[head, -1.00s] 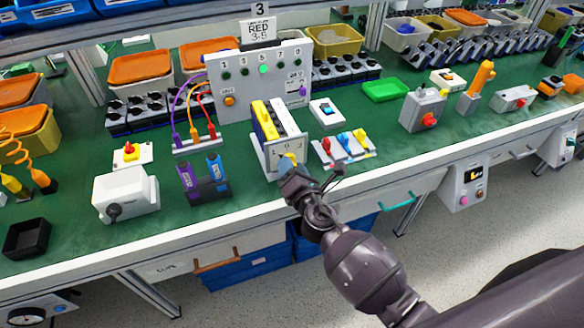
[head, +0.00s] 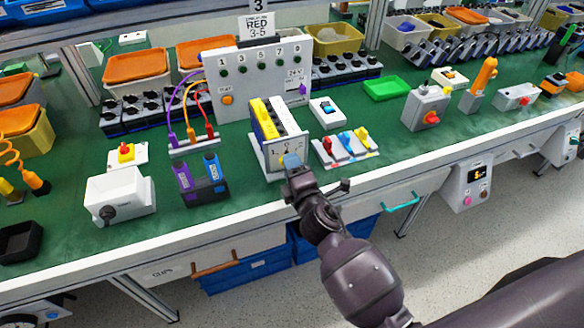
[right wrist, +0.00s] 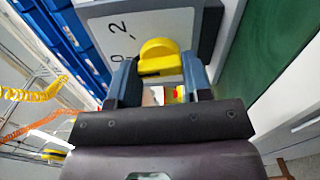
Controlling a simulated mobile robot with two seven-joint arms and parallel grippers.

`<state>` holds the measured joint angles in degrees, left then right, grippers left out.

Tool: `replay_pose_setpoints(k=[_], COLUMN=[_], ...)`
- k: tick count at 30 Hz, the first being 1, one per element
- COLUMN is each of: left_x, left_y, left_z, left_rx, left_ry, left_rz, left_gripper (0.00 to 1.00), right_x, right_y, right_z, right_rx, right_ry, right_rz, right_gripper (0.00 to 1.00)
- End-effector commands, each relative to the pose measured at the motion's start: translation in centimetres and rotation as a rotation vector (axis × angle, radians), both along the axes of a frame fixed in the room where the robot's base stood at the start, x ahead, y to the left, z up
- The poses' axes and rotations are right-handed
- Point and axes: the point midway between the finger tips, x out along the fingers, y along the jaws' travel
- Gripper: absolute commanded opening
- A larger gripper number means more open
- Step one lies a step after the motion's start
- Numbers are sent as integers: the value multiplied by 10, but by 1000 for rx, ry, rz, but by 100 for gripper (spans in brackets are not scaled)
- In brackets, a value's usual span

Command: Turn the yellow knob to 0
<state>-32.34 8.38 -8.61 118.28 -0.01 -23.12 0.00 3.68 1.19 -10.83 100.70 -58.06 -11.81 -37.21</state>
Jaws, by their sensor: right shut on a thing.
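The yellow knob (right wrist: 160,52) sits on the white front face of a box (head: 272,157). In the right wrist view it lies between the two blue-grey fingers of my right gripper (right wrist: 160,74). The digits 2 and 0 show on the white face, left of the knob. In the head view my right gripper (head: 291,162) is at the box front and hides the knob. It is shut on the knob. The exact angle of the knob's pointer is hard to tell. My left gripper is not in view.
The box has a yellow and blue top. A stand with red, blue and yellow levers (head: 345,148) is just to its right, and a purple and blue two-part block (head: 203,181) to its left. A grey indicator panel (head: 245,80) stands behind. The bench's front edge runs below.

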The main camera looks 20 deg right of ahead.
Motion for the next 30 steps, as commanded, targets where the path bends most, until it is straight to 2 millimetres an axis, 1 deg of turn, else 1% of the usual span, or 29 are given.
replay_pose_setpoints(k=[7,14,21,22,24,27,30], left_x=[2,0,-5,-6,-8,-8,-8], left_y=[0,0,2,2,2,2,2], left_z=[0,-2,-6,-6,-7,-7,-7], left_rx=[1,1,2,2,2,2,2], left_ry=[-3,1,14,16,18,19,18], left_rz=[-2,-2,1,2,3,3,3], left_gripper=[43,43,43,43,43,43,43], right_x=[0,0,0,0,0,0,0], right_y=[0,0,0,0,0,0,0], right_z=[0,0,0,0,0,0,0], right_rx=[73,88,87,87,87,87,87], right_ry=[3,4,4,4,4,4,4], right_rz=[-1,-1,-1,-1,-1,-1,0], right_gripper=[21,21,21,46,57,70,70])
